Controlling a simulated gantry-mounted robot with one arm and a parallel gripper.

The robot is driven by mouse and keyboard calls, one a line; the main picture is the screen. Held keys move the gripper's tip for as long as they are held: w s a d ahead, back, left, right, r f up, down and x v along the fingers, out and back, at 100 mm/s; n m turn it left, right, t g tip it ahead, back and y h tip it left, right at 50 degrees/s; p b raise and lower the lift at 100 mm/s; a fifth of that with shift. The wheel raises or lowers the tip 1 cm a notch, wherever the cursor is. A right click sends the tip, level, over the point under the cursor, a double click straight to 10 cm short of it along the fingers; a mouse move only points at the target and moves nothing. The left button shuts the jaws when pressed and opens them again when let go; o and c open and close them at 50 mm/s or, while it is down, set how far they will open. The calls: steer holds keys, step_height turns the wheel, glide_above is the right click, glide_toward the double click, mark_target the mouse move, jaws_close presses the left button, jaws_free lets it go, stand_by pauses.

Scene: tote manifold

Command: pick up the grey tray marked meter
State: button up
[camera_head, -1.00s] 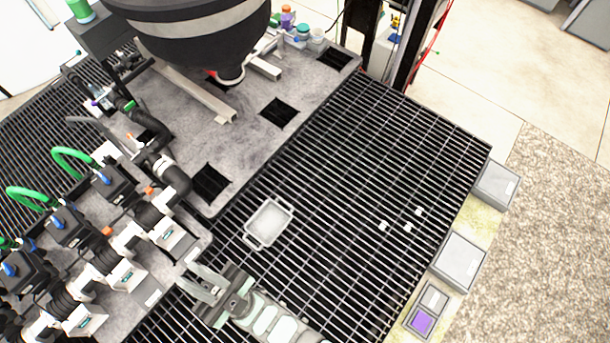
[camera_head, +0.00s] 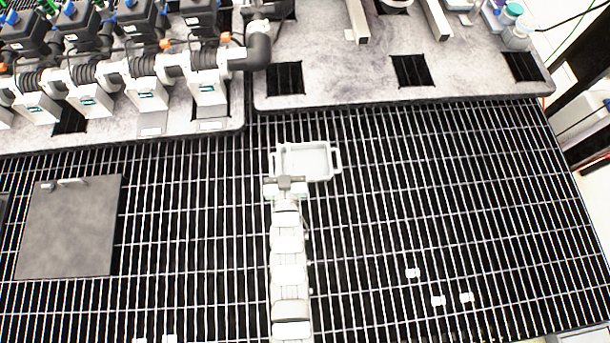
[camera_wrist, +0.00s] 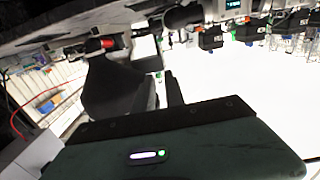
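A light grey tray (camera_head: 306,162) with a raised rim and a handle at each end lies on the black grating in the head view, near the edge of the grey platform. No marking on it can be read. My gripper (camera_head: 285,183) is close by the tray's near left corner and overlaps it in the picture. Whether it touches the tray cannot be told. In the wrist view, dark parts of my gripper (camera_wrist: 150,92) stand up in front of the camera. The finger gap is unclear, and no tray can be made out there.
The grey platform (camera_head: 340,82) with pipes and valves runs behind the tray. A flat dark grey panel (camera_head: 70,228) lies on the grating at left. Small white pieces (camera_head: 438,300) lie at lower right. The grating right of the tray is clear.

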steer(key=f+g+b, duration=0.1)
steer(key=f+b, duration=0.1)
steer(key=f, duration=0.4)
steer(key=s+a+f+g+b, duration=0.1)
steer(key=f+g+b, duration=0.1)
steer(key=f, duration=0.5)
steer(key=f+g+b, duration=0.1)
steer(key=f+b, duration=0.2)
steer(key=f, duration=0.4)
steer(key=shift+s+a, duration=0.2)
steer(key=shift+a, duration=0.2)
steer(key=shift+w+f+g, duration=0.1)
steer(key=shift+f+g, duration=0.2)
steer(key=b+x, duration=0.1)
steer(key=x, duration=0.4)
steer(key=shift+w+a+r+b, duration=0.1)
steer(key=shift+r+b, duration=0.05)
steer(key=shift+b, duration=0.15)
steer(key=shift+w+f+b, duration=0.35)
steer(key=shift+w+f, duration=0.05)
steer(key=shift+f, duration=0.05)
steer(key=b+x, duration=0.2)
steer(key=x, duration=0.2)
steer(key=shift+a+f, duration=0.15)
steer(key=shift+f, duration=0.1)
steer(key=shift+c, duration=0.2)
jaws_close()
steer(key=shift+r, duration=0.15)
